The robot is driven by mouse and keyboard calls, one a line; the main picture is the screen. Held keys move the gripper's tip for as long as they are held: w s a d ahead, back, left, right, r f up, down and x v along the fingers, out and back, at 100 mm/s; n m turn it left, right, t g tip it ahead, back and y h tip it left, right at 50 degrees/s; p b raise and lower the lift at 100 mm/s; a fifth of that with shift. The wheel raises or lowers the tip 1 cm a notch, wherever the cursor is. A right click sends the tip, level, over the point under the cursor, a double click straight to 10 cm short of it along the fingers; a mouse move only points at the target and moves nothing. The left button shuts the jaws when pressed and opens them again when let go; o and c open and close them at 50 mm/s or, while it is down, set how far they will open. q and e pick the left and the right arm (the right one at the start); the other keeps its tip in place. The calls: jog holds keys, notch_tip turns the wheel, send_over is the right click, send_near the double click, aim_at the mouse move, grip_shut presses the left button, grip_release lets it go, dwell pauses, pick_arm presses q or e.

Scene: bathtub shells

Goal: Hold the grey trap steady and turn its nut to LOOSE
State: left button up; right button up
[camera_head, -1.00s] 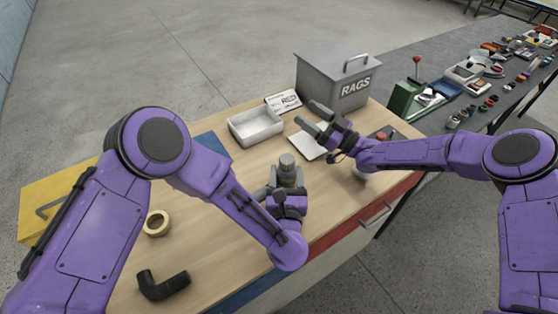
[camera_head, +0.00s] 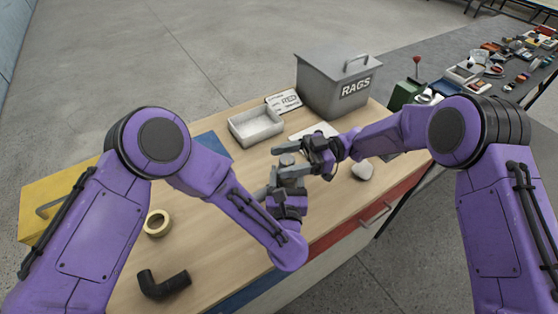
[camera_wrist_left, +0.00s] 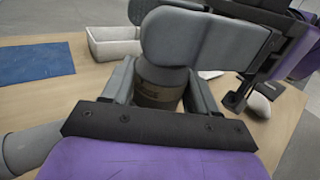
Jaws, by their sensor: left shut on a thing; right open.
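The grey trap (camera_head: 286,161) stands on the wooden bench in front of me, mostly hidden by my grippers. My left gripper (camera_head: 285,181) is shut on it low down. In the left wrist view, the trap's round body (camera_wrist_left: 160,80) with a darker brownish band sits between the left fingers. A grey pipe piece (camera_wrist_left: 32,146) shows at the lower left there. My right gripper (camera_head: 288,161) is open, with its fingers level around the trap's top. One right finger looms across the top of the left wrist view. Contact, the nut's outline and any LOOSE mark cannot be made out.
A pale tray (camera_head: 256,126), a lettered card (camera_head: 284,101) and a grey RAGS bin (camera_head: 338,88) stand behind. A tape ring (camera_head: 157,223) and black elbow pipe (camera_head: 163,284) lie at left. A pale rounded object (camera_head: 362,170) lies at right.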

jog(key=shift+x, duration=0.95)
jog(key=c, duration=1)
pick_arm(q)
jog(key=shift+d, duration=0.1)
pick_arm(e)
jog(key=shift+m+t, duration=0.3)
jog(key=m+t, duration=0.2)
jog(key=t, duration=0.1)
jog(key=m+t, duration=0.1)
jog(key=t, duration=0.1)
jog(key=shift+w+y, duration=0.25)
jog(key=shift+y, duration=0.15)
jog(key=shift+w+m+t+h, duration=0.2)
jog(key=shift+m+t+h, duration=0.15)
jog(key=shift+m+t, duration=1)
jog(key=shift+w+m+t+h, duration=0.3)
jog(key=shift+m+t, duration=0.45)
jog(key=shift+t, duration=1.1)
jog(key=shift+s+d, duration=0.1)
